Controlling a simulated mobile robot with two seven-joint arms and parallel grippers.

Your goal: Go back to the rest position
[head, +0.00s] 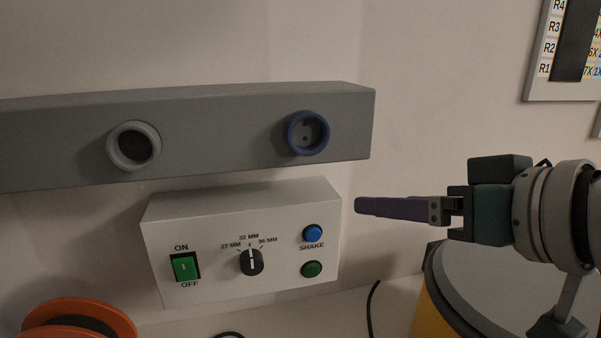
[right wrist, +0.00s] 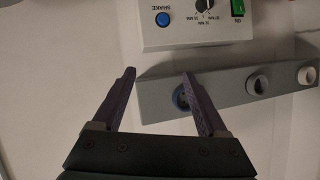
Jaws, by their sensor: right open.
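My right gripper (head: 362,205) comes in from the right in the head view. Its purple fingers point left, with the tips just right of the white control box (head: 215,225) in the picture. In the right wrist view the right gripper (right wrist: 158,73) has its two fingers spread apart with nothing between them. One fingertip overlaps the grey socket rail (right wrist: 150,88) near its blue-ringed socket (right wrist: 180,97) in that picture. I cannot tell whether it touches the rail. My left gripper is in neither view.
The box has a green switch (head: 185,267), a dial (head: 252,262), a blue button (head: 313,233) and a green button (head: 312,269). An orange reel (head: 110,312) is at lower left. A yellow drum (head: 428,318) stands below my right arm. A wall panel (head: 536,80) hangs top right.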

